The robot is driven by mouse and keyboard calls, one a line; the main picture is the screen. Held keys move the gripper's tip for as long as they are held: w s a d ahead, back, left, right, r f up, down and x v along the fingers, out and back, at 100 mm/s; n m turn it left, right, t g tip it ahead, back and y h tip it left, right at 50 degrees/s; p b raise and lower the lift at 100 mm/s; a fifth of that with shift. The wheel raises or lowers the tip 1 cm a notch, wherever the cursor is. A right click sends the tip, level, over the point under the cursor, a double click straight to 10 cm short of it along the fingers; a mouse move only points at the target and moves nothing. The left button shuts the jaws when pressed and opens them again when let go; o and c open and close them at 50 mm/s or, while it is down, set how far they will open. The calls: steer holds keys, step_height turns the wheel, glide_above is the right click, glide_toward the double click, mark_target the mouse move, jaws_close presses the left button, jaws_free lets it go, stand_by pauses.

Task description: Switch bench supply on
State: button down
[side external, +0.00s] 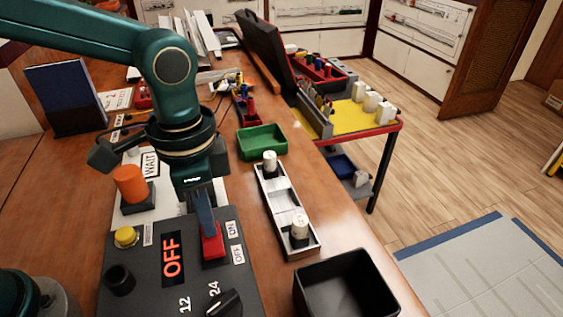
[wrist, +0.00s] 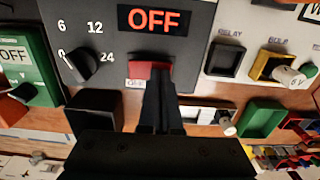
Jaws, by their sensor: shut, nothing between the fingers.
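The bench supply is a dark grey panel (side external: 140,250) with a lit red display (side external: 172,257) that reads OFF; the display also shows in the wrist view (wrist: 155,19). Its red rocker switch (side external: 214,246) has an ON label (side external: 231,228) and an OFF label (side external: 237,254) beside it. In the wrist view the red switch (wrist: 140,70) is partly hidden behind my fingers. My gripper (side external: 208,230) is shut and empty, pointing down, with its fingertips at the switch's end near the ON label. I cannot tell whether they touch. A black selector knob (side external: 223,305) is on the same panel.
A yellow button (side external: 125,237) and an orange knob (side external: 130,184) stand left of my gripper. A white tray (side external: 272,205) with bulbs, a green bin (side external: 262,141) and a black bin (side external: 345,285) lie to the right. A green box (wrist: 28,62) shows in the wrist view.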

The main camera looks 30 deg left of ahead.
step_height(320, 180, up, 7)
stand_by(1.0)
steer(key=shift+a, duration=0.1)
